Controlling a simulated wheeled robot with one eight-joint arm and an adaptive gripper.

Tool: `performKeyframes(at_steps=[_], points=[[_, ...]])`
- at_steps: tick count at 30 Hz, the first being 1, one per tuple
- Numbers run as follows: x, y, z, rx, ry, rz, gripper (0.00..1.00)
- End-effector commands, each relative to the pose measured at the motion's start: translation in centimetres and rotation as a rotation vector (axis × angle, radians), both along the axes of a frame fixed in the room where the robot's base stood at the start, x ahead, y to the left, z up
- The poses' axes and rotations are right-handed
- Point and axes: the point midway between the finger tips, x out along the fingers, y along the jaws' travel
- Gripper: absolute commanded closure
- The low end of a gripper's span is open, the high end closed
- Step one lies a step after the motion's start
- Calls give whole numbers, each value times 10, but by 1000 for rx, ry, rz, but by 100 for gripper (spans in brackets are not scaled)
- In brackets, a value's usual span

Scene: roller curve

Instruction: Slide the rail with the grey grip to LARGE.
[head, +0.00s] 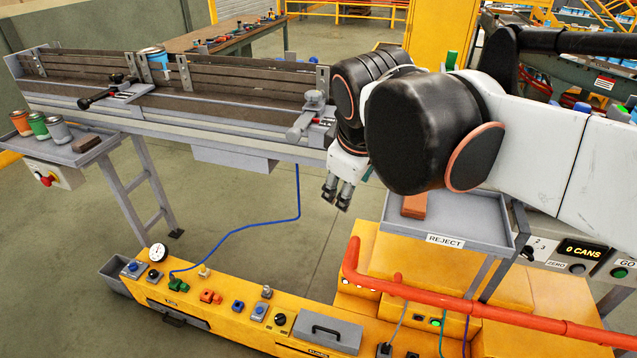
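The grey grip (308,118) is a light grey clamp-like handle at the right end of the long conveyor (230,120), in front of its brown guide rail (240,78). A second, black grip (100,92) sits on a similar grey bracket further left. My gripper (338,194) hangs below and to the right of the grey grip, clear of it, pointing down. Its two fingers are a little apart with nothing visible between them. My arm covers the conveyor's right end. I cannot make out any LARGE mark.
A blue can (156,57) stands on the conveyor. The reject tray (460,240) with an orange block (414,206) is right of my gripper. A yellow console (225,315) stands below; open floor lies between.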

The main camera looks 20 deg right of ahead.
Motion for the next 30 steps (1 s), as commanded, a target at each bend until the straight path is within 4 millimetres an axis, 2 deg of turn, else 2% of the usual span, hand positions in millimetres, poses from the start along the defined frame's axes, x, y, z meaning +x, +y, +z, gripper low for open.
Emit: performKeyframes(at_steps=[6, 15, 21, 30], points=[[-26, 6, -24, 139, -75, -163, 50], [-52, 14, -52, 315, -153, -356, 50], [-59, 17, -61, 372, -175, -417, 50], [-60, 17, -62, 382, -179, -427, 50]])
